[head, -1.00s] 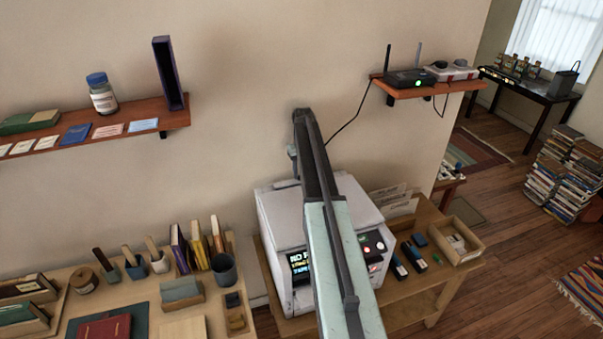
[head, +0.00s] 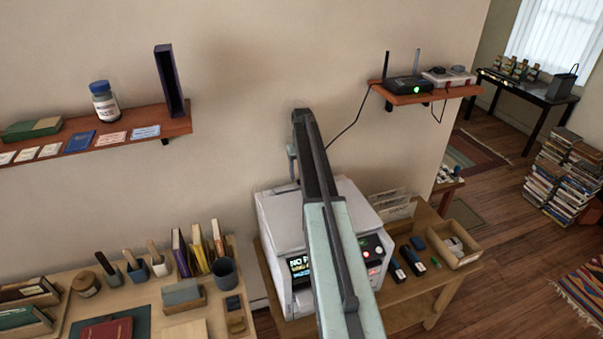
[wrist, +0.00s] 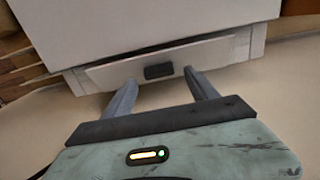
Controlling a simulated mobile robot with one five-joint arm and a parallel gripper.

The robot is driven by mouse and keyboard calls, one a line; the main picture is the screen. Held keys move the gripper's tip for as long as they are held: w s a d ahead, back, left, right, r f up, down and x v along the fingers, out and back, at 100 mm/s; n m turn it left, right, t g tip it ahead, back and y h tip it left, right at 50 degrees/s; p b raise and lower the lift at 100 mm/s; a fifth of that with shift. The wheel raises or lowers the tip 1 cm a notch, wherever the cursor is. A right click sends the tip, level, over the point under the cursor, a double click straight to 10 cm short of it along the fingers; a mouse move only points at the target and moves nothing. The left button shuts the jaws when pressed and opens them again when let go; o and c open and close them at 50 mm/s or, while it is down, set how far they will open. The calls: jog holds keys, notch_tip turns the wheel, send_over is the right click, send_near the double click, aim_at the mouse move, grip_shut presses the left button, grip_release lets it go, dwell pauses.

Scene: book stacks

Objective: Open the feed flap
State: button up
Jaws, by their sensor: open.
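A white printer-like machine (head: 281,222) stands on a low wooden table, with a small lit screen and buttons on its front. I cannot tell whether the fingers touch the flap.
The wooden table (head: 408,311) also holds small dark items and an open box (head: 466,256) at the right. A desk (head: 75,329) with books and pots stands at left. A shelf (head: 430,94) with a router hangs above right.

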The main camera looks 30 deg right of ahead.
notch_tip(320, 180, up, 6)
jog(key=p, duration=0.4)
jog(key=shift+p, duration=0.4)
jog(key=shift+f, duration=0.15)
jog(key=shift+w, duration=0.1)
